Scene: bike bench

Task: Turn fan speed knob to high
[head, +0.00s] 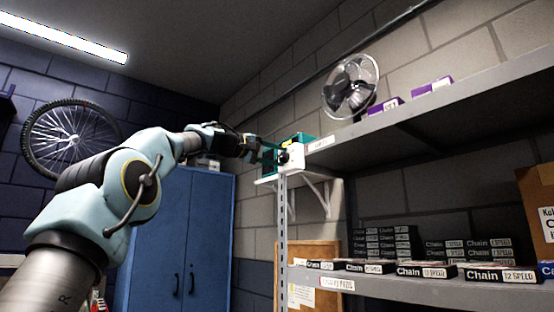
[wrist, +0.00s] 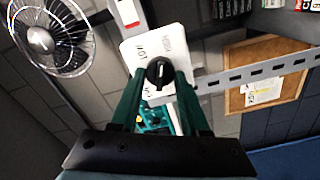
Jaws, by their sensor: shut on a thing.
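The fan speed knob (wrist: 159,73) is a round black knob with a pale pointer line, on a white plate (wrist: 140,48) with printed labels, one reading HIGH near the upper right. My gripper (wrist: 158,80) has its two green fingers closed around the knob, one on each side. In the head view my gripper (head: 268,153) reaches the white plate (head: 296,157) at the end of the upper shelf, and the knob (head: 283,157) shows there as a small dark spot. The fan (wrist: 53,35) has a wire cage; it also shows in the head view (head: 351,86).
The upper shelf (head: 440,92) holds purple boxes (head: 432,87) beside the fan. The lower shelf (head: 430,288) holds several chain boxes (head: 425,270). A blue cabinet (head: 178,240) stands behind my arm. A cork board (wrist: 270,70) hangs on the wall.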

